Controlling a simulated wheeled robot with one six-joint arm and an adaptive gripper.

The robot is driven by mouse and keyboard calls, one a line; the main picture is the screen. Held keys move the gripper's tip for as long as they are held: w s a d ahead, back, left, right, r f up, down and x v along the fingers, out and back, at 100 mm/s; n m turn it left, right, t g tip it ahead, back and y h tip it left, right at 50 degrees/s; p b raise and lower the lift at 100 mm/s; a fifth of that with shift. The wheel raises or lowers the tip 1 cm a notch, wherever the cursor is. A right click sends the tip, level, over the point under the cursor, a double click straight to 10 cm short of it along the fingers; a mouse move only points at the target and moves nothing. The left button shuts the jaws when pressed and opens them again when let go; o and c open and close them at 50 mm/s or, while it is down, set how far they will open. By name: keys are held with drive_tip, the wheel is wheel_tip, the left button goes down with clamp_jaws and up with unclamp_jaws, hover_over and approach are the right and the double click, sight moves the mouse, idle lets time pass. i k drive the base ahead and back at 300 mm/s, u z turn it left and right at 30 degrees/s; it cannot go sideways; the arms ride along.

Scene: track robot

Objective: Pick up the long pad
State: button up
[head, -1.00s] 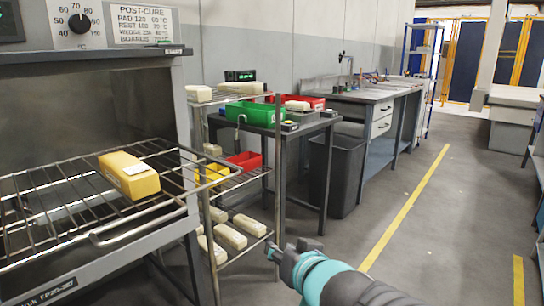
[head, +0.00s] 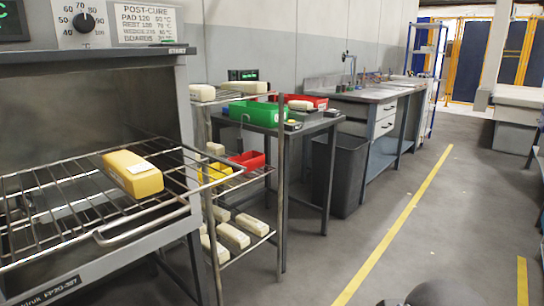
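A yellow, elongated block (head: 133,174) with a small white label lies on the wire rack (head: 60,214) pulled out of the open oven. Several cream-coloured long blocks lie on the wire shelf stand beside the oven: on the top shelf one block (head: 203,93) and another (head: 246,87), and on the bottom shelf a block (head: 233,235) and another (head: 252,224). I cannot tell which of these is the long pad. My gripper is out of view; only a dark rounded part of my arm shows at the bottom right edge.
A dark table (head: 265,122) holds a green bin (head: 258,112). A grey waste bin (head: 341,172) stands beside it, with a workbench (head: 378,97) beyond. The oven dial (head: 83,22) is above the chamber. Floor around the yellow line (head: 399,232) is clear.

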sight(141, 179)
drive_tip(key=u, duration=1.4)
drive_tip(key=k, duration=0.4)
drive_tip(key=u, duration=0.25)
drive_tip(key=i, duration=0.45)
drive_tip(key=z, duration=1.3)
drive_tip(key=k, duration=0.8)
drive_tip(key=u, duration=0.7)
